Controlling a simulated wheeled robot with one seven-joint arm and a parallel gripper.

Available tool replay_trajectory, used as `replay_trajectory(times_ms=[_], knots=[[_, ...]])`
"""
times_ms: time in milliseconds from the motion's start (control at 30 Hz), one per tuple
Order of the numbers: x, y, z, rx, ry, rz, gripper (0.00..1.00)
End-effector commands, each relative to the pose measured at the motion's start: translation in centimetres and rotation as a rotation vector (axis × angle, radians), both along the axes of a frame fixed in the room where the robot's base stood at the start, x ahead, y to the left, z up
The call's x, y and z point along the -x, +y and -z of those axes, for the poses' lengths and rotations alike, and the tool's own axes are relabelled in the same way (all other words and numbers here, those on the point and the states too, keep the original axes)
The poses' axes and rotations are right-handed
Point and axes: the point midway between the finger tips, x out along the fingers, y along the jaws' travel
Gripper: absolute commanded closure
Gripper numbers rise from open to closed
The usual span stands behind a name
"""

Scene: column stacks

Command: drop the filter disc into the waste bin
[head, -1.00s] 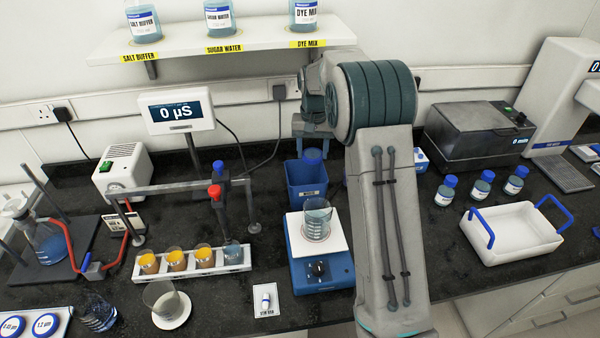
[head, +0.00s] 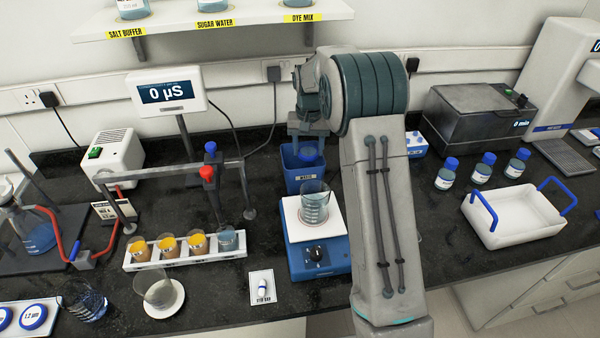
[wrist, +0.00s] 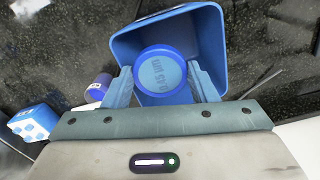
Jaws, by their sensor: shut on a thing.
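The filter disc (wrist: 160,74) is a round blue disc with a light blue printed face. It is between the fingertips of my gripper (wrist: 160,86), which is shut on it, and it also shows as a blue round in the head view (head: 308,153). The waste bin (wrist: 213,28) is a blue open-topped bin, also seen in the head view (head: 302,180) behind the stirrer. In the wrist view the disc appears over the bin's opening. The disc's height above the rim is hard to tell.
A blue hotplate stirrer (head: 318,258) with a beaker (head: 314,202) stands in front of the bin. The conductivity display (head: 166,92) stands at left, and a shelf (head: 215,20) runs above. A small blue-capped bottle (wrist: 98,88) lies left of the bin in the wrist view.

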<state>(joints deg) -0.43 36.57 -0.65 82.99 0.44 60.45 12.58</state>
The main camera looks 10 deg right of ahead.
Motion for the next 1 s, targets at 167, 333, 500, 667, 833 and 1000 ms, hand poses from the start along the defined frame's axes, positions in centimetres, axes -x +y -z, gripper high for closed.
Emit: replay_trajectory(times_ms=[167, 333, 500, 667, 833, 1000], knots=[[0.0, 0.0, 0.0, 0.0, 0.0, 0.0, 0.22], [0.0, 0.0, 0.0, 0.0, 0.0, 0.0, 0.22], [0.0, 0.0, -0.5, 0.0, -0.002, 0.0, 0.22], [-0.1, 0.0, -2.9, 0.0, -0.005, 0.0, 0.22], [-0.1, 0.0, -6.6, 0.0, -0.005, 0.0, 0.22], [-0.1, 0.0, -9.8, 0.0, -0.004, 0.0, 0.22]])
